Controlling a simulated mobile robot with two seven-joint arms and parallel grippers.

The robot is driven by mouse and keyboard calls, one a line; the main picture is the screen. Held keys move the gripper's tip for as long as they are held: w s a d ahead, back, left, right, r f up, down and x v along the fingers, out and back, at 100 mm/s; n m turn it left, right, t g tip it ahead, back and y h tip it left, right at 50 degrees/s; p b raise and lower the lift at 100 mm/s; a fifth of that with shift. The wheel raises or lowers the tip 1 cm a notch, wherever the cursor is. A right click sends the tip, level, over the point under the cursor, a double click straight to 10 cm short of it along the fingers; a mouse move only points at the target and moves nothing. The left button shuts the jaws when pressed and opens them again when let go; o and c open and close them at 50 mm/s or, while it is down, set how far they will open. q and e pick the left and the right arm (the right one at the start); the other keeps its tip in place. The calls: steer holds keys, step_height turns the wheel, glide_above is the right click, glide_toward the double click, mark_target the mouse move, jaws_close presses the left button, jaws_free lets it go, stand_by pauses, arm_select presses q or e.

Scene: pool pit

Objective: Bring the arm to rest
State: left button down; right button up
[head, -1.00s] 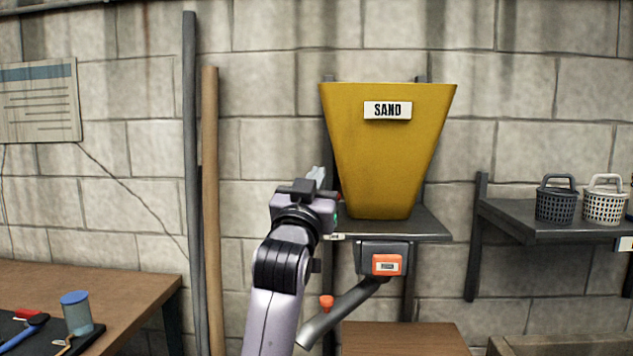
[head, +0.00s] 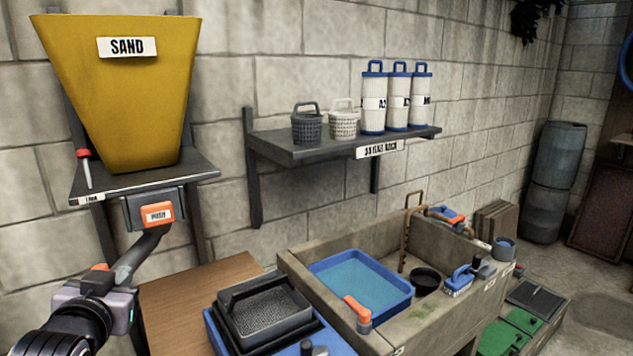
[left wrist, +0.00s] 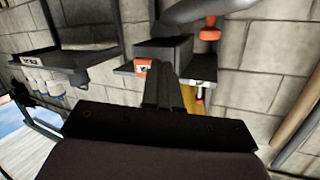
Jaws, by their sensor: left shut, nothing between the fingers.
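My left gripper (head: 112,293) shows at the lower left of the head view, beside the spout under the sand hopper. Its fingers are hard to make out there. In the left wrist view its two dark fingers (left wrist: 172,88) lie together, shut and empty. They point toward the yellow hopper (head: 125,90), its shelf (head: 150,182) and the orange push button (head: 157,214). That button also shows in the left wrist view (left wrist: 142,67), which looks upside down. I cannot tell the gap to the spout (head: 140,252). My right gripper is not in view.
A wooden table (head: 190,290) stands below the hopper. A stone sink (head: 425,322) holds a blue tray (head: 370,312). Black trays (head: 265,310) stand left of it. A wall shelf (head: 300,152) carries two baskets and blue-white canisters. Floor is clear at far right.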

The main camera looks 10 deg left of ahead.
arm_select(q)
steer(key=s+d+f+m+g+h, duration=0.1)
steer(key=s+d+f+g, duration=0.2)
steer(key=s+f, duration=0.3)
steer(key=s+d+f+m+g+h, duration=0.1)
steer(key=s+d+f+g+h, duration=0.15)
steer(key=f, duration=0.65)
steer(key=s+d+f+m+g+h, duration=0.1)
steer(key=s+d+f+g, duration=0.3)
steer(key=s, duration=0.5)
steer(key=s+d+f+g+h, duration=0.1)
steer(key=s+d+f+g, duration=0.15)
steer(key=s+f, duration=0.45)
steer(key=w+d+f+t+h, duration=0.1)
steer(key=w+d+f+t, duration=0.2)
steer(key=w+f+t, duration=0.2)
steer(key=shift+f+t, duration=1.2)
steer(key=shift+f, duration=0.25)
steer(key=shift+w+d+h, duration=0.1)
steer(key=shift+w+h, duration=0.05)
steer(key=shift+h, duration=0.1)
